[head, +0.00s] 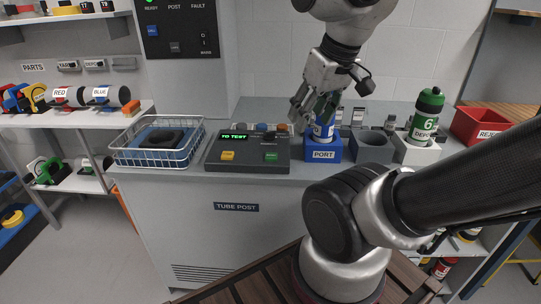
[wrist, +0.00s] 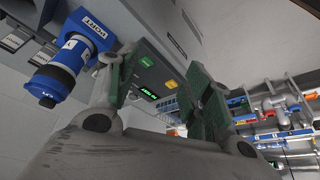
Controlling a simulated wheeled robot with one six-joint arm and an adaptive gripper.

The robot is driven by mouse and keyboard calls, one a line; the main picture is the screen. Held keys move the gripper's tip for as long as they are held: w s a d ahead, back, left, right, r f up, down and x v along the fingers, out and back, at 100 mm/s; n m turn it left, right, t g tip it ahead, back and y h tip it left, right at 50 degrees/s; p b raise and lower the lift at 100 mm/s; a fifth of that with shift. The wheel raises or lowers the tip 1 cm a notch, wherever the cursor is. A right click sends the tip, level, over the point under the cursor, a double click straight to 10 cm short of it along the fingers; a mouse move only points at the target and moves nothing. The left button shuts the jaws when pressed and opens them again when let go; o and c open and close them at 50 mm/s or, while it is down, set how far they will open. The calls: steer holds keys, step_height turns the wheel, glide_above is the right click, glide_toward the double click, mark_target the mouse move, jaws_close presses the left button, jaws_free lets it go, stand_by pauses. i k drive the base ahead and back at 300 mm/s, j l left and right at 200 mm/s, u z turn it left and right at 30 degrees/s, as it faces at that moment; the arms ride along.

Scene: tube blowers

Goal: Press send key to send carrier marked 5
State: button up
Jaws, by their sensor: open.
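A blue carrier (head: 324,131) stands upright in the blue PORT block (head: 323,154); my gripper partly hides it in the head view. It also shows in the wrist view (wrist: 62,68), with a white label whose mark I cannot read clearly. My gripper (head: 314,108) is open and empty, just above and beside the carrier; touching or apart, I cannot tell. Left of the port is a dark control panel (head: 247,163) with a lit green display (head: 234,136), a yellow key (head: 228,156) and a green key (head: 271,156). The key lettering is too small to read.
A red REJECT bin (head: 481,126) is farther right. A wire basket (head: 158,152) stands left of the panel.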

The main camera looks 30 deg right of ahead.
mark_target(272, 157)
steer(key=j+z, duration=0.15)
steer(key=z, duration=0.25)
steer(key=j+z, duration=0.1)
steer(key=z, duration=0.3)
steer(key=k+j+z, duration=0.1)
steer(key=z, duration=0.3)
steer(key=k+j+z, duration=0.1)
steer(key=z, duration=0.3)
